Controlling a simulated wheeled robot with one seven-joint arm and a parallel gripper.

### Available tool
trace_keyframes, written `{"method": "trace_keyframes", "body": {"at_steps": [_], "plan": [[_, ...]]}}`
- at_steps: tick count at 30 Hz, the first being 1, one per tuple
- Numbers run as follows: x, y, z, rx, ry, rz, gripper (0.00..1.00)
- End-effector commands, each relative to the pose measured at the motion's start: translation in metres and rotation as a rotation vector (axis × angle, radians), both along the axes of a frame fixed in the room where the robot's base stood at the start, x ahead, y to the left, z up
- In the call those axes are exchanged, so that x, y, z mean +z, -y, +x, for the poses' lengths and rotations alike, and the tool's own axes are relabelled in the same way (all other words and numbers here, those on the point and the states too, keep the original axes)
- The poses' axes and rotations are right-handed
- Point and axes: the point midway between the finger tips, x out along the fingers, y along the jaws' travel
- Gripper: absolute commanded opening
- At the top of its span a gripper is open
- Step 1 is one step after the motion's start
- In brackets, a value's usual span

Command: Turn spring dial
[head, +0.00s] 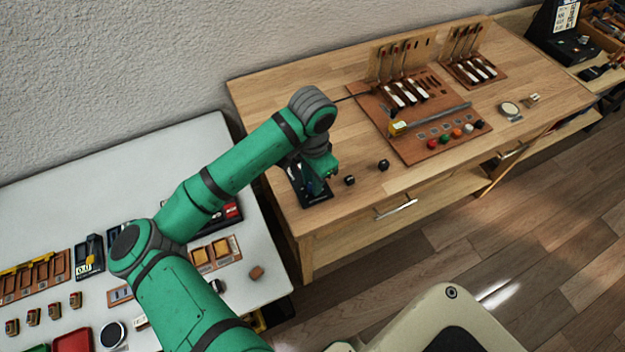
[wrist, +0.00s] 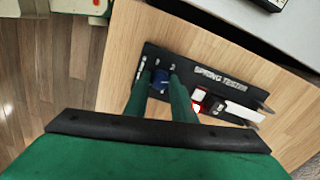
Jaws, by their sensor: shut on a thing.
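The spring tester is a black plate with white "SPRING TESTER" lettering (wrist: 222,77). In the head view the spring tester (head: 300,192) lies at the left front corner of the wooden bench, partly hidden by my gripper. The spring dial is a small blue knob (wrist: 160,78) at one end of the plate. My gripper (wrist: 158,70) has its two green fingers on either side of the dial, shut on it. In the head view my gripper (head: 320,186) is low over the tester, and the dial is hidden there. A white block and a red-and-white part sit farther along the plate.
Two small black knobs (head: 383,165) stand on the wooden bench right of the tester. A brown board (head: 425,150) with coloured buttons and several levers lies farther right. A white table (head: 190,150) with trays is to the left. The bench's front edge is close.

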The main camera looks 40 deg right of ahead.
Motion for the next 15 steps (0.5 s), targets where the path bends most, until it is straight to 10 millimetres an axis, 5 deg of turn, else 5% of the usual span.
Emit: {"method": "trace_keyframes", "body": {"at_steps": [11, 12, 15], "plan": [[0.0008, 0.0007, 0.0000, -0.031, 0.001, -0.003, 0.01], [0.0008, 0.0007, 0.0000, -0.031, 0.001, -0.003, 0.28], [0.0007, 0.0006, 0.0000, -0.031, 0.001, -0.002, 0.42]]}}
